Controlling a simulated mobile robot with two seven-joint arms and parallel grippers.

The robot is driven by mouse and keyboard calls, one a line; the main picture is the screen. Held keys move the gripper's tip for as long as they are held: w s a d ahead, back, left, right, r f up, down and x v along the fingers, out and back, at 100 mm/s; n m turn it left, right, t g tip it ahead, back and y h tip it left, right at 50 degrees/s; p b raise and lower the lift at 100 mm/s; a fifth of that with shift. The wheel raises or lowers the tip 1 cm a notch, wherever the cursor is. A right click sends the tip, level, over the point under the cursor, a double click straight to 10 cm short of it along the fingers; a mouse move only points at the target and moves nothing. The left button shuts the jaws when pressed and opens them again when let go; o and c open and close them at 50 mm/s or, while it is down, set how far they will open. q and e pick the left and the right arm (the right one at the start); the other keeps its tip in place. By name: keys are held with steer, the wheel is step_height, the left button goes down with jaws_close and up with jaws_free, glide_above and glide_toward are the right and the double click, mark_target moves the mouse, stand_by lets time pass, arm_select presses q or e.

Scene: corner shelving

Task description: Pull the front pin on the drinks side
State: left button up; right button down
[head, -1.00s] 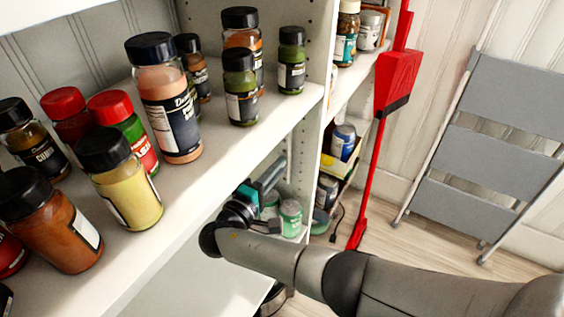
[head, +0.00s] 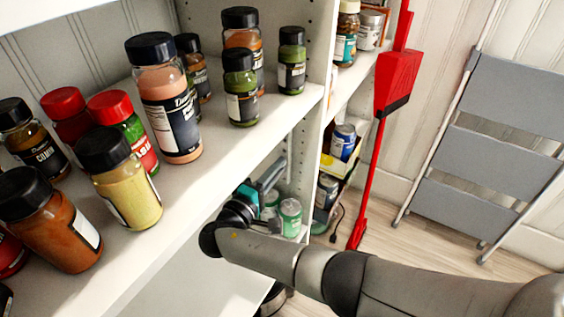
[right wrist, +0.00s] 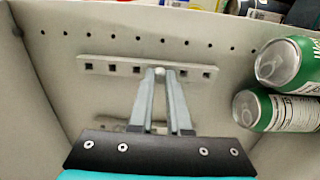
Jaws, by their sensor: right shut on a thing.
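The pin (right wrist: 160,72) shows in the right wrist view as a small pale round end on a light metal strip (right wrist: 110,66) with several dark square holes. The strip lies on the white side panel (right wrist: 60,25). My right gripper (right wrist: 159,77) has its two grey fingers converging on the pin, shut on it. In the head view my right gripper (head: 277,172) reaches under the upper shelf on the drinks side; the pin is too small to make out there. My left gripper is not in view.
Green drink cans (right wrist: 285,63) stand close to the right of my fingers; they also show in the head view (head: 291,215). Spice jars (head: 165,100) crowd the upper shelf (head: 215,150).

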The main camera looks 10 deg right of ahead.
steer(key=shift+s+a, duration=0.15)
steer(key=shift+p+v, duration=0.45)
steer(key=shift+v, duration=2.35)
